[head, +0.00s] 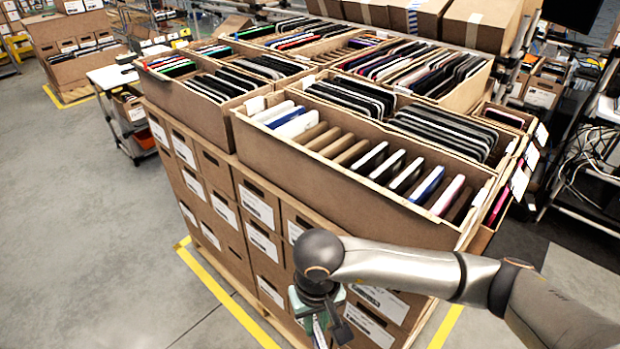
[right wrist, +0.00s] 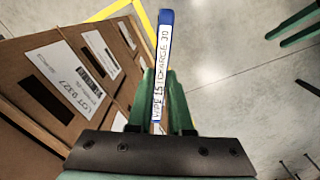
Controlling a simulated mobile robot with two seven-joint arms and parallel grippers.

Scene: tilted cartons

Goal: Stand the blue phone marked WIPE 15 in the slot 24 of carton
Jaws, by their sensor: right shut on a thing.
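The blue phone marked WIPE 15 (right wrist: 165,60) shows edge-on in the right wrist view, with a white label reading WIPE 15 and CHARGE 30. My right gripper (right wrist: 163,85) is shut on it, a green finger on each side. In the head view my right gripper (head: 322,318) hangs low in front of the stacked boxes, below the near carton. That tilted carton (head: 300,165) holds phones standing in slots; slot 24 cannot be made out. Two green fingers, seemingly my left gripper (right wrist: 288,33), stand apart at the upper right of the right wrist view.
Other cartons full of phones (head: 190,100) stand behind and left of the near one. Labelled closed boxes (head: 262,243) are stacked beneath. A dark rack with cables (head: 590,160) stands at the right. The grey floor (head: 100,230) at the left is clear.

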